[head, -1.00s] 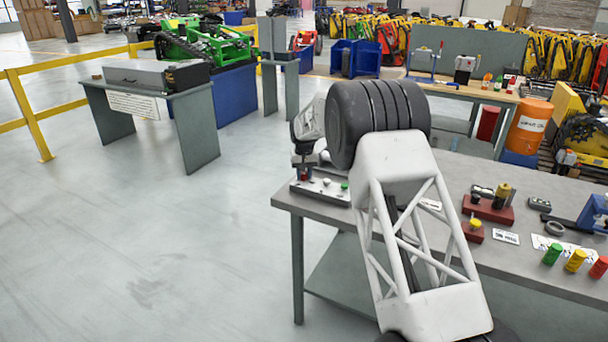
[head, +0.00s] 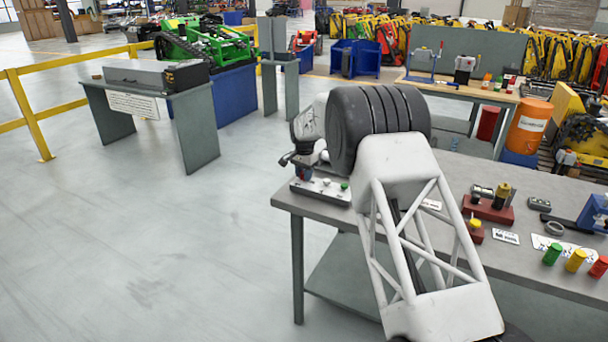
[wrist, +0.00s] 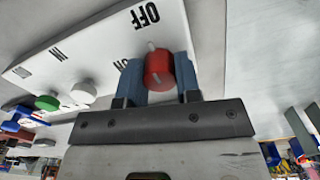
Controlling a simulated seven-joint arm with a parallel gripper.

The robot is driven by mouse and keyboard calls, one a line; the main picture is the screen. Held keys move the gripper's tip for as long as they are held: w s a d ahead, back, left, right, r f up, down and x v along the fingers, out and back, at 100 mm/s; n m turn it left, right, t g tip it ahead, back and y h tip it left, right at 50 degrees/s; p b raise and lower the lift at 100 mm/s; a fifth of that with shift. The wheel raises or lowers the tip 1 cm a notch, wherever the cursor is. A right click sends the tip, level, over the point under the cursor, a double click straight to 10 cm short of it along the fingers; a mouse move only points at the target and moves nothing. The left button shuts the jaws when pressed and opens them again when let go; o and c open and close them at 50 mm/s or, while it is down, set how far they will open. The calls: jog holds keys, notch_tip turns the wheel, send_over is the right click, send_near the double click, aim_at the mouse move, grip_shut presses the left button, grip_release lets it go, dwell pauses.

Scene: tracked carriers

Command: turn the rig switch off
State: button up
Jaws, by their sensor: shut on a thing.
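The rig switch is a red knob (wrist: 158,70) on a white panel (wrist: 95,45) in the wrist view. OFF is printed beyond the knob and ON beside it, partly hidden by a finger. The knob's pale mark points towards OFF. My gripper (wrist: 159,82) has its two blue fingers shut on the knob, one on each side. In the head view my gripper (head: 304,172) is over the switch box (head: 322,192) at the near bench's left corner; my own arm hides part of it.
The panel also carries a green button (wrist: 47,103) and a white button (wrist: 84,93). The near bench (head: 520,262) holds a red block with a brass-coloured part (head: 490,208) and green, yellow and red cylinders at right. The floor left of the bench is clear.

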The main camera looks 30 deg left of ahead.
jog(key=shift+w+r, duration=0.1)
jog(key=shift+r, duration=0.05)
dwell(0.3)
jog(key=o, duration=0.9)
jog(key=shift+r, duration=3.85)
